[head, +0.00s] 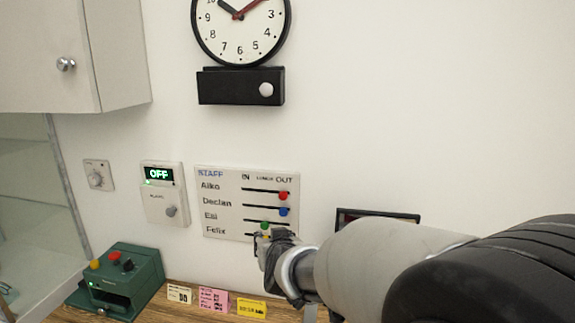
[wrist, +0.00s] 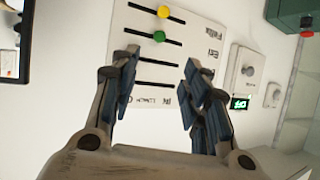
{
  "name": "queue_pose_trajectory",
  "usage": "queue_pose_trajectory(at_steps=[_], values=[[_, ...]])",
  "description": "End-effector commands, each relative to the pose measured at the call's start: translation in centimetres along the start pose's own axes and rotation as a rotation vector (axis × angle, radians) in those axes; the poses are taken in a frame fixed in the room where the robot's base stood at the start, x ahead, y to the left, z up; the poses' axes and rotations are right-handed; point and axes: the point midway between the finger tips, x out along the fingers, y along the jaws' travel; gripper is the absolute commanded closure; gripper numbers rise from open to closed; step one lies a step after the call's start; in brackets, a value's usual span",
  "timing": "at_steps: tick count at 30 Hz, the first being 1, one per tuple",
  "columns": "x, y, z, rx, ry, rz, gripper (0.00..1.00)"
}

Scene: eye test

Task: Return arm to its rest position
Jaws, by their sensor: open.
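My arm reaches in from the right in the head view. My gripper (head: 264,241) is in front of the lower edge of the white staff board (head: 221,187), covering part of the Felix row. In the wrist view my gripper (wrist: 158,60) is open and empty, its dark fingers apart on either side of the board's lines. The red knob (head: 283,196) on the Aiko row and the blue knob (head: 283,212) on the Declan row are toward OUT. The green knob (wrist: 159,36) is on the Esi row and the yellow knob (wrist: 163,12) on the Felix row.
A clock (head: 241,32) hangs above a black box (head: 230,86). Left are a wall cabinet (head: 45,50), a dial (head: 96,175) and a panel reading OFF (head: 164,200). A green machine (head: 125,276) and small cards (head: 213,299) are below. A dark-framed panel (head: 376,213) is partly behind my arm.

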Motion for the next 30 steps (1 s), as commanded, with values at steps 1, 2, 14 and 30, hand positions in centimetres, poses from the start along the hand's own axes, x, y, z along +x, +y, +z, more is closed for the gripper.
queue_pose_trajectory(at_steps=[1,2,14,30], values=[[-2.3,0.9,-0.3,0.009,-0.030,-0.014,0.57],[-3.5,1.2,-0.1,0.011,-0.054,-0.024,0.57],[-21.6,7.1,8.3,0.037,-0.428,-0.009,0.57],[-34.8,11.3,18.6,0.091,-0.718,0.161,0.57]])
